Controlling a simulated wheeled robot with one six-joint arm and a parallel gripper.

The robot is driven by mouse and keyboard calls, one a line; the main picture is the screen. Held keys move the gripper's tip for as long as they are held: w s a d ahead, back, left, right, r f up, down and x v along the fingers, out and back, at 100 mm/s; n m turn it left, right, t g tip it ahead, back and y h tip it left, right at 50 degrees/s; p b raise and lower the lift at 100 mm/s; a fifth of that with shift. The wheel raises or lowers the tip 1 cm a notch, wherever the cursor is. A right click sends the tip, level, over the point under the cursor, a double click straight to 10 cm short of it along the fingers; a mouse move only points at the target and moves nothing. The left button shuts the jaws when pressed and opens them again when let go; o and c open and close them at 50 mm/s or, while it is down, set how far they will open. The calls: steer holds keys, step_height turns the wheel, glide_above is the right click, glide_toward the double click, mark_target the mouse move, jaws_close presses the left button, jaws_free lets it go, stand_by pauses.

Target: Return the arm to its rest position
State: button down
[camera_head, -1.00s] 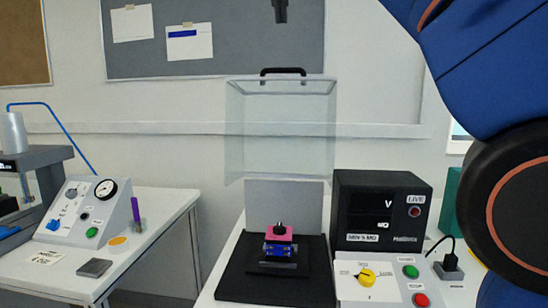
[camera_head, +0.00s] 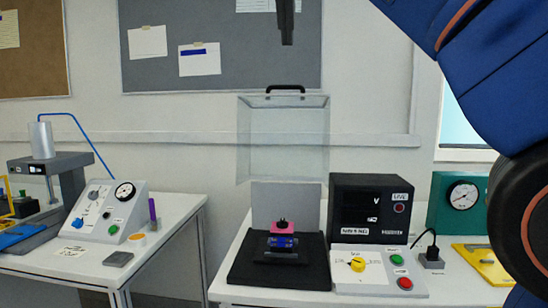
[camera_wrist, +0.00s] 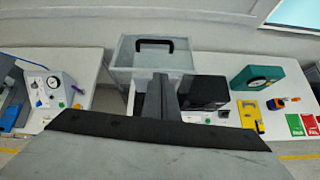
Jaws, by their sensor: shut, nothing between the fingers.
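My gripper (camera_head: 286,40) shows at the top of the head view as a narrow dark shape, high above the benches in front of the pinboard. In the wrist view its shut fingers (camera_wrist: 157,97) point out over the bench, with nothing between them. My blue arm fills the upper right of the head view. The yellow rotary switch knob (camera_head: 358,265) sits on the white control panel (camera_head: 350,280), beside a green and a red button. My gripper is well apart from it and touches nothing.
A raised clear cover (camera_head: 283,140) with a black handle stands over a black fixture (camera_head: 250,262) holding a pink and blue part. Right of it are a black meter box (camera_head: 345,205) and a green gauge box (camera_head: 450,215). The left bench (camera_head: 165,250) carries another panel. A gap separates the benches.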

steer(key=s+d+f+m+g, duration=0.1)
steer(key=s+d+f+m, duration=0.1)
steer(key=d+f+m, duration=0.6)
steer(key=s+d+f+m+g, duration=0.1)
steer(key=d+f+m, duration=0.25)
steer(key=f, duration=0.75)
steer(key=s+d+f+m+g, duration=0.1)
steer(key=s+d+f+m, duration=0.1)
steer(key=d+f+m, duration=0.6)
steer(key=s+d+f+m, duration=0.2)
steer(key=s+f+m, duration=0.2)
steer(key=f, duration=0.8)
steer(key=s+d+f+m+g, duration=0.1)
steer(key=s+d+f+m, duration=0.1)
steer(key=s+f+m, duration=0.3)
steer(key=s+d+f+m+g+y, duration=0.1)
steer(key=s+f+m, duration=0.4)
steer(key=f, duration=1.4)
steer(key=s+d, duration=0.1)
steer(key=s, duration=0.3)
steer(key=shift+d+f, duration=0.25)
steer(key=shift+d, duration=0.15)
steer(key=shift+s, duration=0.1)
